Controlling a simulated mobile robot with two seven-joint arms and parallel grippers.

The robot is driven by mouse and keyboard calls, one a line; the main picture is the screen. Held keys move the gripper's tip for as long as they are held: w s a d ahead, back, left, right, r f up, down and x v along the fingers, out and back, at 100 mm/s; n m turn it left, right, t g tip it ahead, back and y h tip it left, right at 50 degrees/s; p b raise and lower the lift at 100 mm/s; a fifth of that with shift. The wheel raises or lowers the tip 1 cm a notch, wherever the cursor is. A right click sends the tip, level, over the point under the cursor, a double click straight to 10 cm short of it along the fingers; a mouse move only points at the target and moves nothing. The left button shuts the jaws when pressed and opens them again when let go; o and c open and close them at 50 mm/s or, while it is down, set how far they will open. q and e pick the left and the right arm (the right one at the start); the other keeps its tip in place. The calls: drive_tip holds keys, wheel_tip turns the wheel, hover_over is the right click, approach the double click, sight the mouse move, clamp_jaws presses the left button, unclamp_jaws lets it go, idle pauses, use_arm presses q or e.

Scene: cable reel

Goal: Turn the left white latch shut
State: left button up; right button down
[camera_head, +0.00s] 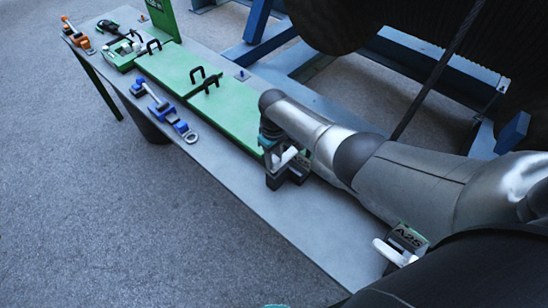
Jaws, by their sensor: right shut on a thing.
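The left white latch (287,157) sits on a dark block (275,181) at the right end of the green panels. My right gripper (281,151) comes down over this latch from my right arm and is shut on it; the fingers are partly hidden by the wrist. The latch's exact angle is hard to tell. A second white latch (389,252) stands nearer, beside a block marked A25 (408,237), partly covered by my arm.
The grey table (235,178) carries green panels (225,112) with black handles, blue clamps (165,113) and an orange tool (75,37). A blue frame (262,40) and a large dark reel (340,22) stand behind. The table's front edge strip is mostly clear.

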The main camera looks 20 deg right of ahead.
drive_tip(key=shift+n, duration=0.5)
drive_tip(key=c, duration=0.6)
unclamp_jaws()
drive_tip(key=shift+o, duration=0.2)
wheel_tip(320, 180, up, 15)
drive_tip(key=p, duration=0.3)
drive_tip(key=shift+r, duration=0.15)
